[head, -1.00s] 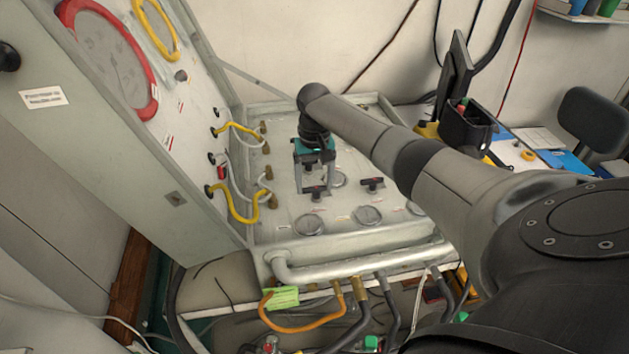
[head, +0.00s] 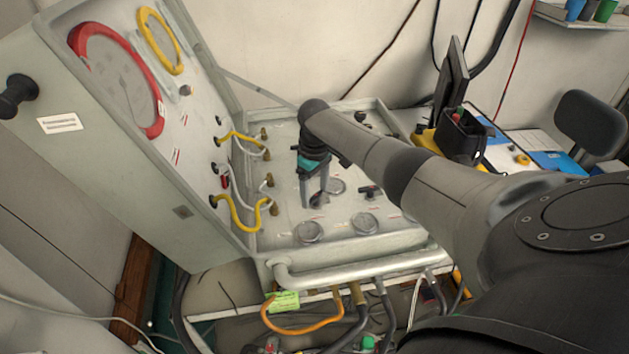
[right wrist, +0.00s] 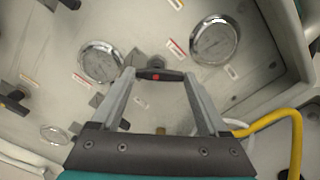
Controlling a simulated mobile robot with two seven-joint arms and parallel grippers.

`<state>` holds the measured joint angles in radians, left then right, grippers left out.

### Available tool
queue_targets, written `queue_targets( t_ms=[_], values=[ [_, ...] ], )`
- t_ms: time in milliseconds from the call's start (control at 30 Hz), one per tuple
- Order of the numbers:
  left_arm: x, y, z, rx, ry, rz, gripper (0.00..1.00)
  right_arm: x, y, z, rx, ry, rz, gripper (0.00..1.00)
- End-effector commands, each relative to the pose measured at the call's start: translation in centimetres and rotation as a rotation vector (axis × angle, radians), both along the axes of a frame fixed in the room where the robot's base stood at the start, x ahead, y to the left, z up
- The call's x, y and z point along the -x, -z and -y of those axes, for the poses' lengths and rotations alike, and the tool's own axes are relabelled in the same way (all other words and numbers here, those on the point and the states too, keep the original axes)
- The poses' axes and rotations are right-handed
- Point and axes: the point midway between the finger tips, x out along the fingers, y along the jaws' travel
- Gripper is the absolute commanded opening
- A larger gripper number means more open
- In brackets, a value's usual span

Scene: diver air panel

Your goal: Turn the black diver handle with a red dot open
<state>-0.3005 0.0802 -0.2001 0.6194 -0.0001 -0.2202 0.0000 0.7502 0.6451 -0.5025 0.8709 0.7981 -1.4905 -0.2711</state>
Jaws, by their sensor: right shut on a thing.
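The black handle with a red dot (right wrist: 160,75) shows in the right wrist view, spanning the space between my right gripper's fingertips (right wrist: 158,76). The two fingers hold it by its ends, with the red dot facing up between them. In the head view my right gripper (head: 316,200) points down onto the flat lower panel (head: 280,220), and its fingers largely hide the handle. My left gripper is not in view.
Two round gauges (head: 308,232) (head: 364,222) sit near the panel's front edge. Another black handle (head: 370,192) is to the right. Yellow hoses (head: 236,215) run along the left, beside the upright panel (head: 110,170). A pipe rail (head: 350,266) borders the front.

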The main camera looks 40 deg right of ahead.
Motion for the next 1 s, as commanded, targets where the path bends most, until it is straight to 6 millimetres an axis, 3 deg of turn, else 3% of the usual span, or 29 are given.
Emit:
queue_targets(
  t_ms=[600, 1000],
  values=[
    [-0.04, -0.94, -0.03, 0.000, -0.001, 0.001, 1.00, 0.13, -0.11, 0.13, -0.001, -0.566, 0.004, 0.22],
    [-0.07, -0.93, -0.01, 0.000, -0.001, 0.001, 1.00, 0.17, -0.12, 0.19, 0.000, -0.792, 0.005, 0.22]
  ],
)
